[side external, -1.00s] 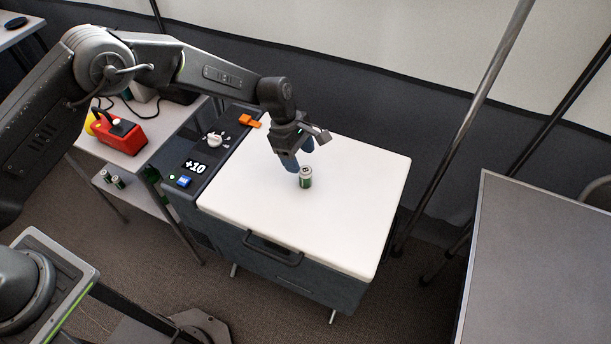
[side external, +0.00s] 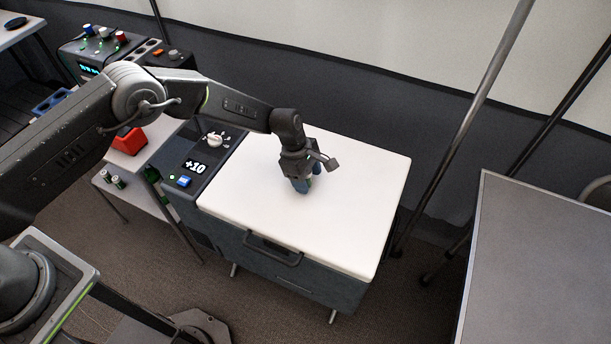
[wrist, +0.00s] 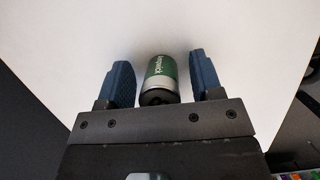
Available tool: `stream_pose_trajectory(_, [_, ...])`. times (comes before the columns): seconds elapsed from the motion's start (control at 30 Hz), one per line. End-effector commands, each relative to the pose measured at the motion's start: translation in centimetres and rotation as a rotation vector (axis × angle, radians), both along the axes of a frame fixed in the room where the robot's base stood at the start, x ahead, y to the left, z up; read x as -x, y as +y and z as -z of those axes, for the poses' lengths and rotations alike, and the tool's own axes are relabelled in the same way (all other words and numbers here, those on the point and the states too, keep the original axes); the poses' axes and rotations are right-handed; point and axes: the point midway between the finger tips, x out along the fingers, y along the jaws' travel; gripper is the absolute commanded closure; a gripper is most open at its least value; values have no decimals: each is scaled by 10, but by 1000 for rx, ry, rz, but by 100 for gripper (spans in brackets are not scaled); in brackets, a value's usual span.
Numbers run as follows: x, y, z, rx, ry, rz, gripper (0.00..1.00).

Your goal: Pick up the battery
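The battery (wrist: 161,80) is a green and silver cylinder with printed lettering.
The box's control panel (side external: 200,150), with a white knob, a blue button and a +10 display, is left of the lid. A red device (side external: 130,141) and two batteries (side external: 112,179) are on the side table's levels. The rest of the lid is clear.

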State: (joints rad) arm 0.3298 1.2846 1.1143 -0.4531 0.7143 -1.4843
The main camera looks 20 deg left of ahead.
Motion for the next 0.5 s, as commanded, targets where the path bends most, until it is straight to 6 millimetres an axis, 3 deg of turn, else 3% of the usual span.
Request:
stream_pose_trajectory(0.07, [0, 0, 0, 0, 0, 0, 48])
stream_pose_trajectory(0.5, [0, 0, 0, 0, 0, 0, 90])
